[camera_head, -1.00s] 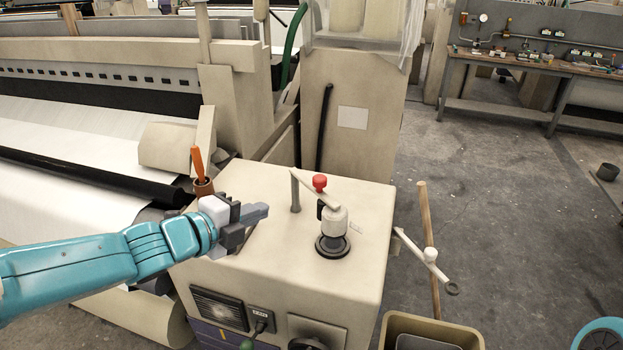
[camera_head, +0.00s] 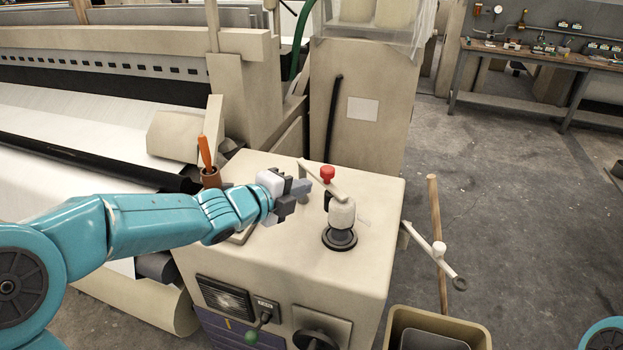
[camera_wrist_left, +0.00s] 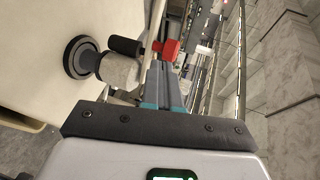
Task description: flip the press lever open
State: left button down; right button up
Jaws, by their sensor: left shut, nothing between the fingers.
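The small press (camera_head: 341,215) stands upright on a round black base on top of the cream cabinet. Its flat lever bar (camera_head: 312,169) slants across the top and carries a red knob (camera_head: 327,173). My left gripper (camera_head: 303,187) is shut and empty, just left of the press, its tips close to the bar and below the knob. It hides the post under the bar's left end. In the left wrist view the shut fingers (camera_wrist_left: 165,88) point towards the red knob (camera_wrist_left: 170,48); contact cannot be told. My right gripper is not in view.
An orange-handled tool (camera_head: 205,152) stands in a brown cup behind my left forearm. A white-knobbed crank arm (camera_head: 438,249) and a wooden pole (camera_head: 435,225) are right of the cabinet. A tan bin (camera_head: 400,322) stands at front right. The cabinet top right of the press is clear.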

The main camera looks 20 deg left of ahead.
aim_at(322, 176)
pick_arm(q)
jog(key=w, duration=0.1)
jog(key=w+d, duration=0.1)
jog(key=w, duration=0.1)
jog(key=shift+d+p, duration=0.2)
jog(key=shift+p, duration=0.15)
jog(key=shift+w, duration=0.3)
jog(key=shift+d, duration=0.1)
jog(key=shift+w+d+f, duration=0.1)
jog(key=shift+w, duration=0.1)
jog(key=shift+s, duration=0.1)
